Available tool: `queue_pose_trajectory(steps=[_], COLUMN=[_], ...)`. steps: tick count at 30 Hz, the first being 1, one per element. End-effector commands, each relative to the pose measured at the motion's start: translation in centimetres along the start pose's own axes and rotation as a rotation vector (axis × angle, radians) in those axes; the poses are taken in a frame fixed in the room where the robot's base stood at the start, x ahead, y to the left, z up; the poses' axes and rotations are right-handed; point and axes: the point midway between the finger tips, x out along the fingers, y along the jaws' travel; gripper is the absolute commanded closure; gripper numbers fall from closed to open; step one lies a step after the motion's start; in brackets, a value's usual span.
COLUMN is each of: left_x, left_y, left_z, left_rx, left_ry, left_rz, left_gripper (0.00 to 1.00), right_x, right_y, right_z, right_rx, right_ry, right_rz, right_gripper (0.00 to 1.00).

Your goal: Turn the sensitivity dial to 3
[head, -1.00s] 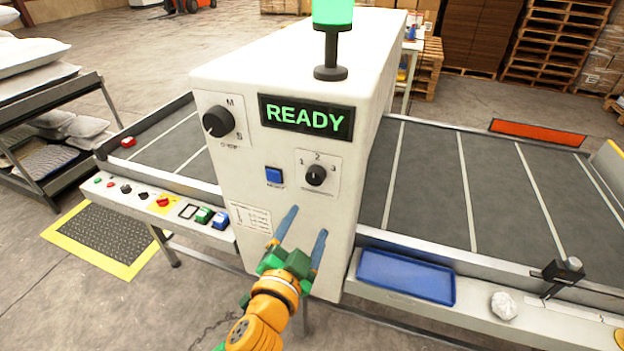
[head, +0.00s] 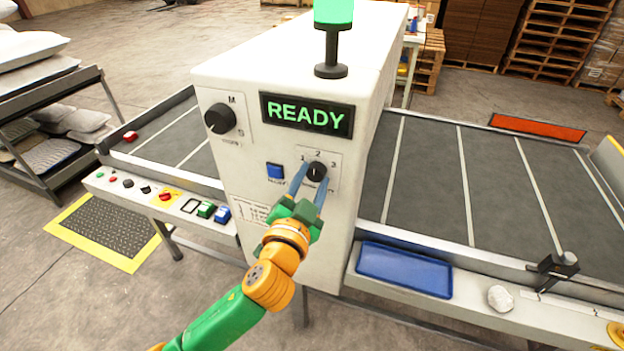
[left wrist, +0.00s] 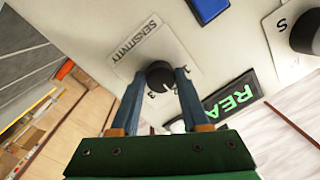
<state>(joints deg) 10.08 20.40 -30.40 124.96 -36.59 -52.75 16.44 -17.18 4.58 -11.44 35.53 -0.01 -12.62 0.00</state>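The sensitivity dial (head: 317,171) is a round black knob on a pale plate marked 1, 2 and 3, on the front of the white machine. Its light pointer mark appears toward the 2. My left gripper (head: 311,178) has its two blue fingers on either side of the dial. In the left wrist view the knob (left wrist: 159,76) sits between the fingertips, with the SENSITIVITY label beyond it. The fingers are apart; whether they touch the knob is hard to tell. My right gripper is not in view.
A blue button (head: 275,171) sits just left of the dial plate. A larger black M/S knob (head: 220,118) is at upper left, and a green READY display (head: 306,115) is above. A blue tray (head: 404,269) lies on the ledge at right. Conveyors flank the machine.

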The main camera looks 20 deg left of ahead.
Motion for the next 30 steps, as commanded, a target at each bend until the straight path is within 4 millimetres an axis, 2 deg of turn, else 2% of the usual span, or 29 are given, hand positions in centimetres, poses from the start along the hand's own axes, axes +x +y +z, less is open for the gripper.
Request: queue_pose_trajectory(steps=[1, 3, 4, 11, 17, 30], left_x=[0.0, 0.0, 0.0, 0.0, 0.0, 0.0], left_y=[0.0, 0.0, 0.0, -0.1, -0.1, -0.2], left_z=[0.0, 0.0, 0.0, 0.0, -0.1, -0.1], left_rx=[0.0, 0.0, 0.0, 0.018, 0.105, 0.496], left_ry=[0.0, 0.0, 0.0, 0.0, 0.006, 0.028], left_rz=[0.0, -0.001, -0.001, -0.001, -0.004, -0.02], left_gripper=[0.78, 0.97, 1.0, 1.0, 1.0, 1.0], right_x=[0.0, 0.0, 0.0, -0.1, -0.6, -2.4], right_y=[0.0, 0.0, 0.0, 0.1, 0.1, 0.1], right_z=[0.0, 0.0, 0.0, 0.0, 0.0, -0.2], right_rx=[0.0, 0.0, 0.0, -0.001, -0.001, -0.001], right_ry=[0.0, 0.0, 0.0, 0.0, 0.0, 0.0], right_rz=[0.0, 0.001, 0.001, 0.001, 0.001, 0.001], right_gripper=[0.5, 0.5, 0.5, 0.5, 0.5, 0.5])
